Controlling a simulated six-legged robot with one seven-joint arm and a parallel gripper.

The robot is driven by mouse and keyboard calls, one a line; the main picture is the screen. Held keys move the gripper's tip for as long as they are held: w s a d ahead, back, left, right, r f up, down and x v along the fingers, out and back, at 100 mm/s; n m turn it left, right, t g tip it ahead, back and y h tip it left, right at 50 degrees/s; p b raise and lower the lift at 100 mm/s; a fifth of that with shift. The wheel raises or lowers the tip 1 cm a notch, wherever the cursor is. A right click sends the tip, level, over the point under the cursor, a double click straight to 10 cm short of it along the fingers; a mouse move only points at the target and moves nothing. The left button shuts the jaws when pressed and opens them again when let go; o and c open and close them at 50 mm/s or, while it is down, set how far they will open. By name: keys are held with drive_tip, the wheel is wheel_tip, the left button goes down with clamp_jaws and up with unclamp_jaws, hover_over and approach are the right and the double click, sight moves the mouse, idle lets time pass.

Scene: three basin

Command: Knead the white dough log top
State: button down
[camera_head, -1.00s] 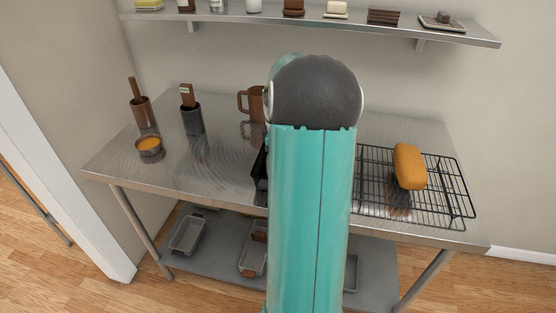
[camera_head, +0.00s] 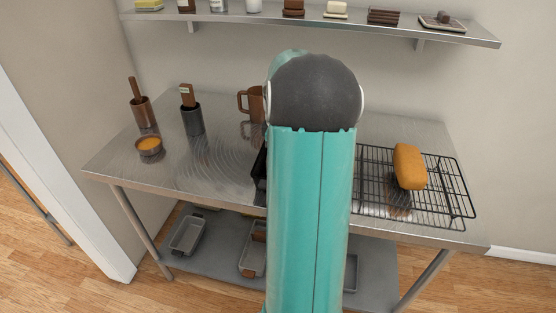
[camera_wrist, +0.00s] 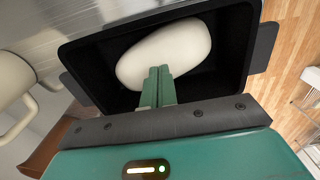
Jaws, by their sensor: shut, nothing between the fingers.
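The white dough log (camera_wrist: 165,54) lies in a black loaf pan (camera_wrist: 228,72) in the wrist view. My gripper (camera_wrist: 159,72) is shut and empty, its green fingers together. The fingertips overlap the near side of the dough in the picture; I cannot tell whether they touch it. In the head view my own arm hides the dough and my gripper. Only a dark sliver of the pan (camera_head: 259,172) shows beside the arm there.
A golden loaf (camera_head: 409,167) sits on a black wire rack (camera_head: 440,197) at the right. A brown mug (camera_head: 250,103), a dark utensil holder (camera_head: 193,121), a brown container (camera_head: 143,111) and a small orange-filled bowl (camera_head: 149,146) stand left. A shelf (camera_head: 460,36) hangs above the steel table (camera_head: 215,160).

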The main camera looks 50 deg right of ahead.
drive_tip(key=shift+r, duration=0.7)
drive_tip(key=shift+r, duration=0.1)
drive_tip(key=shift+r, duration=2.9)
